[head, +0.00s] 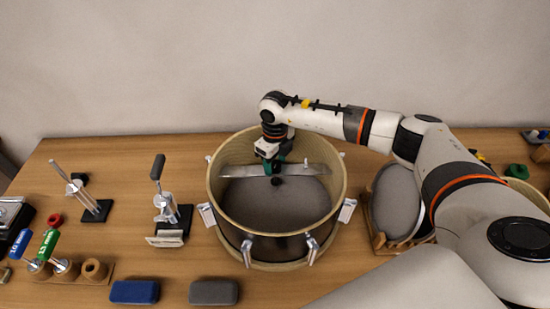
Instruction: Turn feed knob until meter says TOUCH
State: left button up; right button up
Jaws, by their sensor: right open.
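My right gripper (276,168) reaches down into a round wooden-rimmed drum (228,222) from behind and above. It is open, with its tips low over a flat metal bar (312,169) that spans the drum. A small dark round part (277,180), possibly the feed knob, shows just below the tips; I cannot tell whether they touch it. The gripper hides the middle of the bar. No meter reading can be made out. My left gripper is not in view.
Clamps ring the drum. A clamp stand (167,206) and another metal stand (90,203) are on the left. Blue (134,291) and grey (214,292) blocks lie in front. Blue and green handled tools stand at left. A grey round pad (394,200) leans in a wooden rack on the right.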

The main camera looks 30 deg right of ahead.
jog(key=shift+f, duration=0.1)
jog(key=c, duration=1)
jog(key=m+b, duration=0.1)
jog(key=m, duration=0.2)
jog(key=shift+m+b, duration=0.6)
jog(key=shift+m, duration=1.7)
jog(key=shift+d, duration=0.1)
jog(key=shift+w, duration=0.1)
